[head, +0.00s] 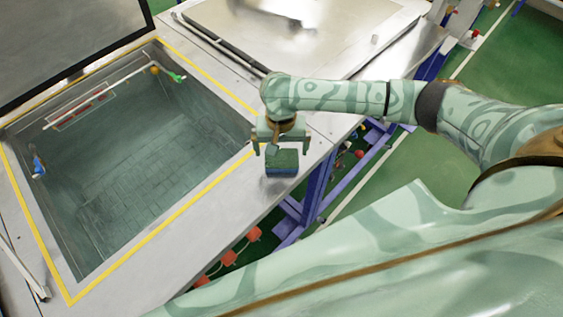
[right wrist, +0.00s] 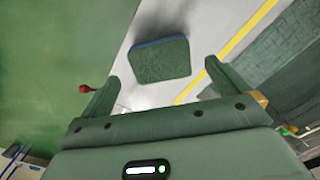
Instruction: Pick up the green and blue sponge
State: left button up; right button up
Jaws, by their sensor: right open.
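The green and blue sponge (head: 282,162) lies on the metal rim of the workbench, beside the yellow-edged opening. In the right wrist view the sponge (right wrist: 160,60) shows its green face with a blue strip along its far edge. My right gripper (head: 281,147) is just above the sponge, fingers pointing down. In the right wrist view the gripper (right wrist: 164,74) is open, with the sponge ahead, between the lines of its two fingers and apart from both. My left gripper is in neither view.
A deep rectangular pit (head: 150,150) with yellow edging lies left of the sponge. A closed metal lid (head: 300,25) is behind, and a raised dark lid (head: 65,40) stands at the back left. The bench edge drops to the green floor (head: 400,165) on the right.

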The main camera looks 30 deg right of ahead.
aim_at(282, 158)
jog(key=f, duration=0.2)
jog(key=f+b, duration=0.1)
jog(key=f, duration=0.1)
jog(key=f+b, duration=0.1)
jog(key=f, duration=0.1)
jog(key=shift+w+d+f, duration=0.2)
jog(key=shift+w+d, duration=0.05)
jog(key=shift+w, duration=0.05)
jog(key=shift+r, duration=0.1)
jog(key=c, duration=0.9)
jog(key=shift+o, duration=0.2)
jog(key=shift+r, duration=0.5)
notch_tip(282, 158, up, 3)
jog(key=shift+f+p, duration=0.1)
jog(key=shift+p, duration=0.7)
jog(key=s+a+r+p, duration=0.1)
jog(key=s+r+p, duration=0.1)
jog(key=s+r, duration=0.2)
jog(key=s+a+r+p, duration=0.2)
jog(key=s+r, duration=0.3)
jog(key=s, duration=0.4)
jog(key=shift+s+p, duration=0.35)
jog(key=shift+p, duration=0.3)
